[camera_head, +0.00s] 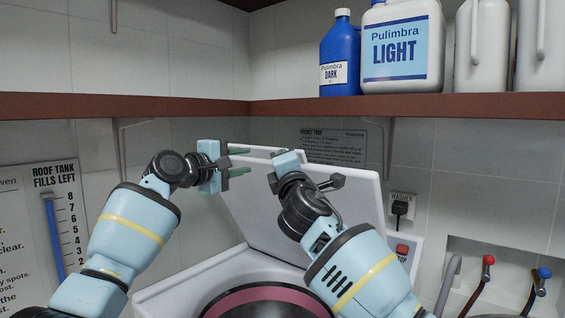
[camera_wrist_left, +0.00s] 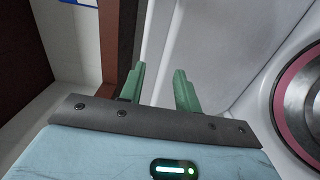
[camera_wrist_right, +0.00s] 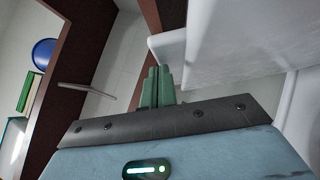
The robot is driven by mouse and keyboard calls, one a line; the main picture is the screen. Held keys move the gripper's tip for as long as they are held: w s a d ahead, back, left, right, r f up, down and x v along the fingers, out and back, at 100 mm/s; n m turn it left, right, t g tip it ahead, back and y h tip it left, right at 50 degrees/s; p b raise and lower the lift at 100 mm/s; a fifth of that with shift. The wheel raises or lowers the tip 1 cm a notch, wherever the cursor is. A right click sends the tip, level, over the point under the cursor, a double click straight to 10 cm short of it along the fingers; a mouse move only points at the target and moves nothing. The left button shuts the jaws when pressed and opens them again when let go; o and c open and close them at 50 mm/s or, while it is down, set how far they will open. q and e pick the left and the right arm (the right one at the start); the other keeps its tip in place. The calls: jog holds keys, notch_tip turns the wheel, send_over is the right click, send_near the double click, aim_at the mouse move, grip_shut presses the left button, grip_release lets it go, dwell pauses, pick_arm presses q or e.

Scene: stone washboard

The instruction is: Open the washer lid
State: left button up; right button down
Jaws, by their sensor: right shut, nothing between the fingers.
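The washer's white lid (camera_head: 262,212) stands raised and leaning back behind the tub opening (camera_head: 270,293), which has a pink ring. My left gripper (camera_head: 240,162) is at the lid's upper left corner, fingers apart. In the left wrist view its fingers (camera_wrist_left: 158,88) are spread with nothing clearly gripped; I cannot tell whether they touch the lid. My right gripper (camera_head: 287,160) is in front of the lid's upper part, its fingertips hidden in the head view. In the right wrist view its fingers (camera_wrist_right: 159,86) are together and empty, beside a white panel edge.
A brown shelf (camera_head: 410,107) runs above, holding a blue bottle (camera_head: 340,60), a white Pulimbra Light jug (camera_head: 400,45) and pale jugs (camera_head: 482,45). A red button (camera_head: 402,249) and red and blue taps (camera_head: 488,260) are at right. A tank gauge (camera_head: 55,225) is at left.

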pick_arm(q)
jog(key=v, duration=1.1)
